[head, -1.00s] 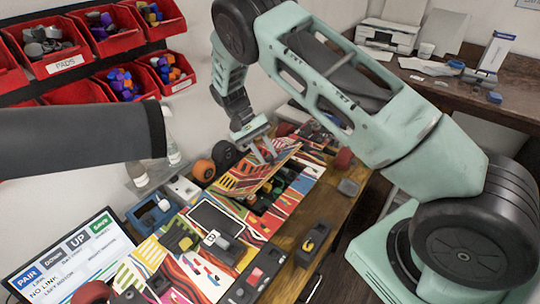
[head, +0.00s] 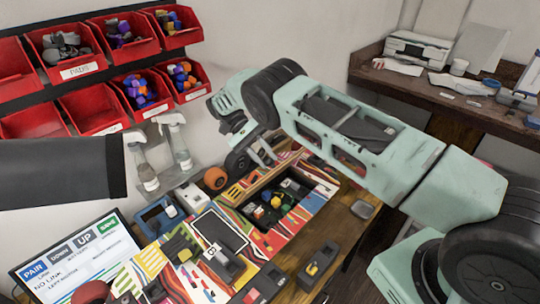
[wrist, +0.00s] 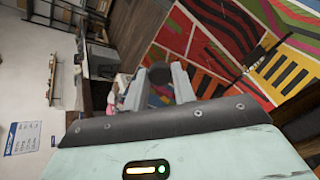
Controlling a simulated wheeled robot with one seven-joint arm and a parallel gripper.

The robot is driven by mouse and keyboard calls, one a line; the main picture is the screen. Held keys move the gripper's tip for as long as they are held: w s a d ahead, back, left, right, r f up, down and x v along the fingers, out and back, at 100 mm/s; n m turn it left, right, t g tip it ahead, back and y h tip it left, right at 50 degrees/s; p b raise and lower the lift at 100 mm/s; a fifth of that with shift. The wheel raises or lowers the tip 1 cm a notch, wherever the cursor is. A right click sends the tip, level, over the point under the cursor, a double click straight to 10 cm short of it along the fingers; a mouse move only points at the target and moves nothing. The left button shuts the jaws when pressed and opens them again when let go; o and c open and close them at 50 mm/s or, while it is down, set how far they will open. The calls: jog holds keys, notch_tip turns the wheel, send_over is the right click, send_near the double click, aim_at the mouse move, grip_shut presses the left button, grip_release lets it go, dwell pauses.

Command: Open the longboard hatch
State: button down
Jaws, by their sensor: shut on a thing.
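The colourful longboard (head: 288,236) lies along the bench in the head view. Its hatch lid (head: 268,176) is swung up steeply on the far side of an open compartment (head: 268,205), where dark parts and small coloured pieces show. My gripper (head: 262,156) is at the lid's upper edge and shut on it. In the wrist view, the lid's striped face (wrist: 235,45) fills the upper right, beyond my gripper fingers (wrist: 165,88). My arm hides part of the lid's far end in the head view.
Spray bottles (head: 178,145) and an orange wheel (head: 215,178) stand behind the board. A screen (head: 70,258) is at lower left, with red bins (head: 95,108) on the wall above. A dark tool (head: 318,267) lies on the bench in front.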

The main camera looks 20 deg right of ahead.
jog(key=shift+d, duration=0.1)
dwell(0.3)
jog(key=c, duration=1.1)
grip_release()
